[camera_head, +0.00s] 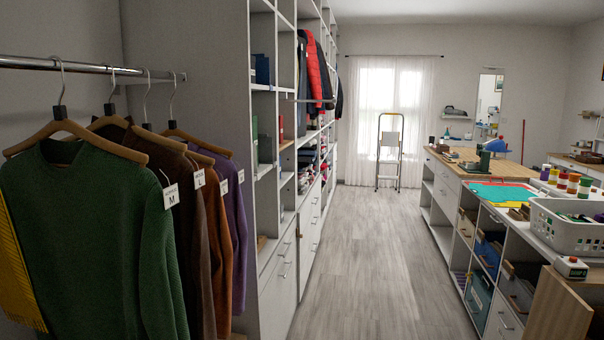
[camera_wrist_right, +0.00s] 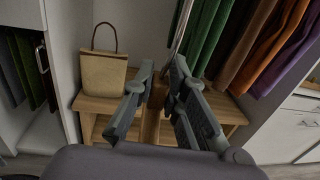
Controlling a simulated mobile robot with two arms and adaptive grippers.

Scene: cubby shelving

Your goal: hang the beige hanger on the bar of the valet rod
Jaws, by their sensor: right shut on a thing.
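In the right wrist view, my right gripper (camera_wrist_right: 165,72) is shut on a wooden, brown-beige hanger (camera_wrist_right: 151,120). Part of the hanger runs down between the fingers, and a thin metal hook (camera_wrist_right: 184,25) rises above them. Much of the hanger is hidden by the fingers. A slim horizontal bar (camera_head: 308,101) stands out from the shelving in the head view; I cannot tell for sure whether it is the valet rod. Neither gripper shows in the head view, and my left gripper is in no view.
A chrome rail (camera_head: 90,68) at the left holds several sweaters, the nearest a green one (camera_head: 95,240). A wooden bench (camera_wrist_right: 90,102) bears a tan bag (camera_wrist_right: 103,72) in the wrist view. The grey floor (camera_head: 355,250) between shelving and island (camera_head: 470,175) is clear.

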